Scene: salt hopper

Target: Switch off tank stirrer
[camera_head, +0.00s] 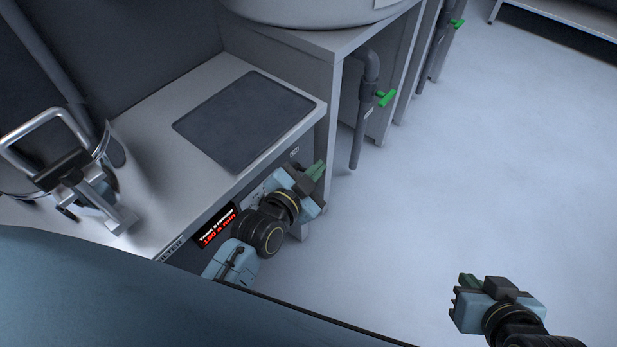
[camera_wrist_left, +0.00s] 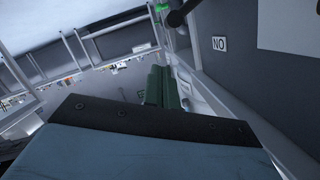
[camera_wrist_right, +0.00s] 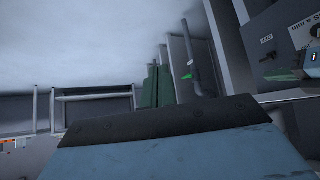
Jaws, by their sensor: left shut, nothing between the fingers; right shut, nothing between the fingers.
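The bench's grey front panel (camera_head: 262,190) carries a display with red lettering (camera_head: 217,226) and small labels. In the right wrist view a small dark knob or switch (camera_wrist_right: 269,55) sits on a panel at the upper right, beside a small label; its position is unclear. My left gripper (camera_head: 318,169) is shut and empty, close in front of the bench panel near its right end; contact cannot be told.
The bench top (camera_head: 150,150) has a dark inset plate (camera_head: 246,119). A metal-handled device (camera_head: 72,165) stands at the left. A large round vessel (camera_head: 300,8) stands behind. Pipes with green valve handles (camera_head: 385,97) lie beyond the bench. The floor at right is clear.

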